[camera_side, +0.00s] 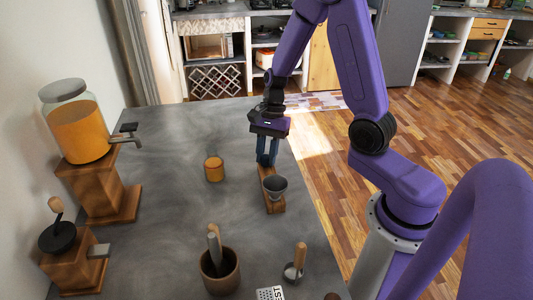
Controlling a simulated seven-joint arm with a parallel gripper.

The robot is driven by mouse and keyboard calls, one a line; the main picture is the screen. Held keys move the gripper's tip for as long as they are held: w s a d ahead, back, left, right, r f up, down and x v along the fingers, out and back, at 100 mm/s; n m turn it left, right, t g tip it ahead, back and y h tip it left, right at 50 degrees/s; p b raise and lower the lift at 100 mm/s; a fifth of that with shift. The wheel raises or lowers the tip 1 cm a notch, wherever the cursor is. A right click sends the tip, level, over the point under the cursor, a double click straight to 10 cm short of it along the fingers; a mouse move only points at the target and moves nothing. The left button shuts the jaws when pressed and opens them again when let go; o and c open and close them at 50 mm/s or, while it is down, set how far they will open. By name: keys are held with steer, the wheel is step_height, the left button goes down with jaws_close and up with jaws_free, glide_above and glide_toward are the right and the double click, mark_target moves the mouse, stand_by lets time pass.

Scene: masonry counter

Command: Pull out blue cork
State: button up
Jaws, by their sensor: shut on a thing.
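My gripper (266,158) points down at the far end of a narrow wooden block (278,207) near the counter's right edge. The gripper is shut on the blue cork (263,159), a small dark blue piece between the fingertips. The fingers hide most of the cork. I cannot tell whether the cork still sits in the block or is clear of it. A grey cup or funnel (275,185) stands on the block just in front of the gripper.
An orange lidded jar (214,169) stands left of the block. A mortar with pestle (221,272) and a wooden-handled tool (295,264) are nearer. A juice dispenser (78,130) and another wooden stand (73,262) line the left wall. The counter's far middle is clear.

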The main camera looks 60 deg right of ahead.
steer(key=shift+s+f, duration=0.1)
jaws_close()
steer(key=shift+r, duration=1.2)
steer(key=shift+r, duration=1.45)
